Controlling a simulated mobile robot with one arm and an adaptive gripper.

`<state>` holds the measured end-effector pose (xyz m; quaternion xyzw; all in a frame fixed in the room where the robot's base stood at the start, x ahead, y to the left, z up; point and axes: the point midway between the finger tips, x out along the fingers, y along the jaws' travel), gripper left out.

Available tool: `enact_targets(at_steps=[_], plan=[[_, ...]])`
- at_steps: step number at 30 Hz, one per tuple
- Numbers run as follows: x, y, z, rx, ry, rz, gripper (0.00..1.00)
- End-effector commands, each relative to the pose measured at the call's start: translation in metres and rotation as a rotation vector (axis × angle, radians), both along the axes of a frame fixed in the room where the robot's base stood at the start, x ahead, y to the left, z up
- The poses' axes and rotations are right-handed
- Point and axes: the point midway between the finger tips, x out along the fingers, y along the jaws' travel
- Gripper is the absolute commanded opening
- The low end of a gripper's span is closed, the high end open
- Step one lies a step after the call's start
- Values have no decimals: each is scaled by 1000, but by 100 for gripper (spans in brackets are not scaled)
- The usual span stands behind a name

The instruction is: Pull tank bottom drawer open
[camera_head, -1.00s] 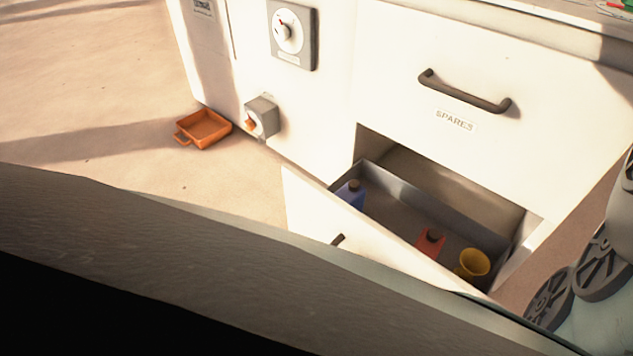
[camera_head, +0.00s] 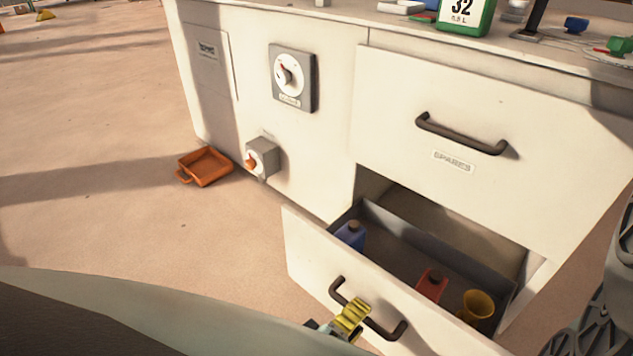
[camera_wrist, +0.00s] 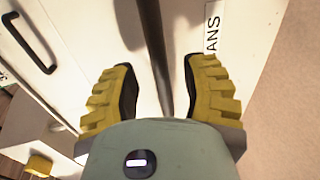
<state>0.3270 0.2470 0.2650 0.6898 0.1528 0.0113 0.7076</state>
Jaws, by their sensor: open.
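The bottom drawer (camera_head: 304,256) of the white cabinet stands well out, with its grey tray exposed. Its dark bar handle (camera_head: 392,329) is on the drawer front. In the tray are a blue bottle (camera_head: 350,236), a red container (camera_head: 431,286) and a yellow cup (camera_head: 477,306). My gripper (camera_head: 350,316) is at the handle, with a yellow finger showing in front of it. In the wrist view my open gripper (camera_wrist: 160,68) has one finger on each side of the handle (camera_wrist: 151,35), with gaps. A label partly reading "ANS" (camera_wrist: 213,30) is beside it.
The closed drawer labelled SPARES (camera_head: 560,150) is above, with its own handle (camera_head: 460,138). An orange tray (camera_head: 205,166) lies on the floor left of the cabinet. A knob box (camera_head: 262,158) juts from the cabinet. The floor at left is largely clear.

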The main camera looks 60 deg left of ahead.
Motion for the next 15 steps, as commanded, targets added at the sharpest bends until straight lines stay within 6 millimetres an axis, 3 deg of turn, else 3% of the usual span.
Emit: enact_targets(at_steps=[3,15], plan=[[-20,-5,3,-2,5,4,46],[-61,-17,11,-4,8,-4,46]])
